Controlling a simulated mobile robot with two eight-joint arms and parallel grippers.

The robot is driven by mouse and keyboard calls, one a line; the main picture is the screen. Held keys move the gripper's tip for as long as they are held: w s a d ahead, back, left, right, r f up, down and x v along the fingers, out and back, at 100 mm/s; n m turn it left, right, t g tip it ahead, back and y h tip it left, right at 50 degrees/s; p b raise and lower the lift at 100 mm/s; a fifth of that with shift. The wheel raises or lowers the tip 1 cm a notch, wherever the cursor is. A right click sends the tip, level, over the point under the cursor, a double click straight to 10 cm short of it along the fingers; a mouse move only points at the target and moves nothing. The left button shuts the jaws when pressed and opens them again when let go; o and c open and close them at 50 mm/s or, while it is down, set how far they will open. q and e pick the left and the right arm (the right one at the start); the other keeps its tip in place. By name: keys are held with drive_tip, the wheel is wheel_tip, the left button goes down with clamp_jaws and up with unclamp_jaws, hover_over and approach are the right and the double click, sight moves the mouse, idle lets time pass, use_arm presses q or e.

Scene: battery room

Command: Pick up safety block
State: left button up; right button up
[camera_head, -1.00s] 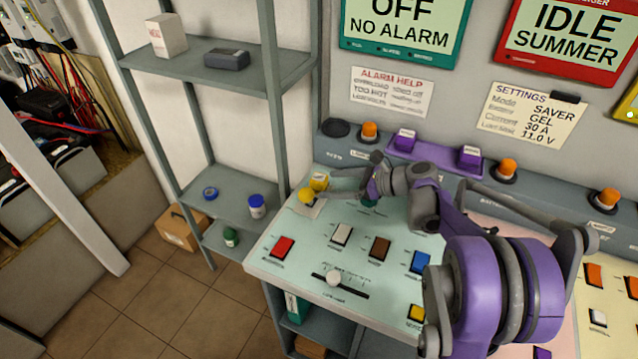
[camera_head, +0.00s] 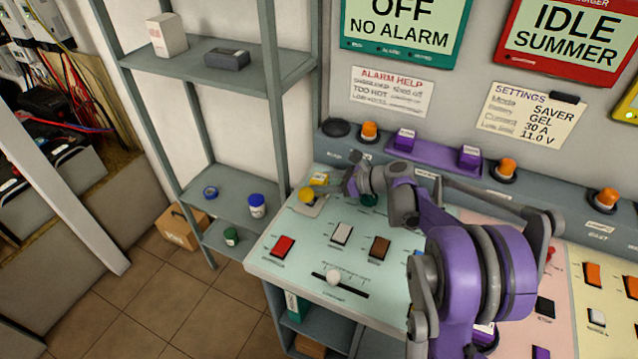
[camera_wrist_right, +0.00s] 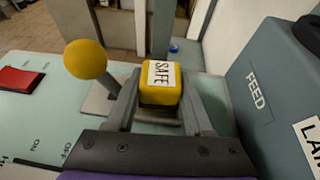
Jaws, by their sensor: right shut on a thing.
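The safety block (camera_head: 319,179) is a small yellow block at the back left corner of the pale green panel. In the right wrist view the block (camera_wrist_right: 160,84) shows a white label reading SAFE. My right gripper (camera_head: 331,183) reaches it from the right. In the right wrist view the fingers of my right gripper (camera_wrist_right: 160,97) stand on both sides of the block and are shut on it. The block's underside is hard to make out. My left gripper is not in view.
A yellow-knobbed lever (camera_head: 306,195) stands close beside the block; the knob (camera_wrist_right: 85,59) is left of the fingers. A grey-blue raised housing marked FEED (camera_wrist_right: 262,95) is on the right. Rocker switches and a slider (camera_head: 334,277) are on the panel. A grey shelf (camera_head: 225,190) stands left.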

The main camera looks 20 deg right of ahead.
clamp_jaws()
